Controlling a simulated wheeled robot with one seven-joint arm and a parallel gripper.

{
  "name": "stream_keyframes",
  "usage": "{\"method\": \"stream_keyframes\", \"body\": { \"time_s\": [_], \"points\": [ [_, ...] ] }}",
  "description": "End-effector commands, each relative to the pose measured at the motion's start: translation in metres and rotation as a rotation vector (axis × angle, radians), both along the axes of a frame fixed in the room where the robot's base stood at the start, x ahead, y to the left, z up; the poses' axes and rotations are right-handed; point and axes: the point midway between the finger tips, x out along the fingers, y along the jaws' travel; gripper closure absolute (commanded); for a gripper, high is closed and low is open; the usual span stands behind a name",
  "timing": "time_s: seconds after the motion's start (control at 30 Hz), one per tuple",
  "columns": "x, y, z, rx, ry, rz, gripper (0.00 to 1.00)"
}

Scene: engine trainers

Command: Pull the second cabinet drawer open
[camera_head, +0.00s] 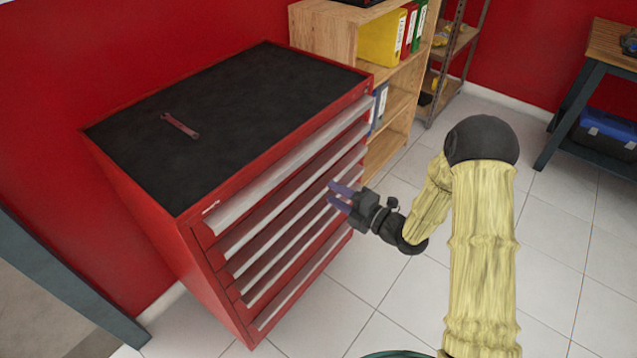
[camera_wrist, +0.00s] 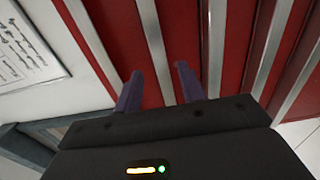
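The red cabinet (camera_head: 215,268) stands against the red wall with a dark top. Several drawers with long silver handle strips run down its front, and all look shut. The second drawer's handle (camera_head: 290,207) lies just below the wider top one. My gripper (camera_head: 332,192) is at the right part of the drawer front, its two purple fingers apart and pointing at it. In the wrist view the gripper (camera_wrist: 160,80) is open, with a silver strip (camera_wrist: 155,50), second from the left, running between the fingers. Whether the fingers touch it I cannot tell.
A wrench (camera_head: 180,125) lies on the cabinet top. A wooden shelf (camera_head: 400,95) with binders stands close on the cabinet's right. A workbench (camera_head: 610,45) is at the far right. The tiled floor (camera_head: 345,310) before the drawers is clear.

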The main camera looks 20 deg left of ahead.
Motion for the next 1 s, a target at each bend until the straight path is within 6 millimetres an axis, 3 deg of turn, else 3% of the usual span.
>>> {"method": "stream_keyframes", "body": {
  "time_s": [0.3, 0.7, 0.9, 1.0],
  "points": [
    [0.019, 0.048, 0.0, 0.0, 0.0, 0.002, 0.6],
    [0.023, 0.057, 0.0, 0.0, 0.0, 0.0, 0.6],
    [0.023, 0.056, 0.0, -0.001, 0.0, 0.0, 0.97],
    [0.023, 0.056, -0.001, -0.002, 0.001, 0.0, 1.0]
  ]
}}
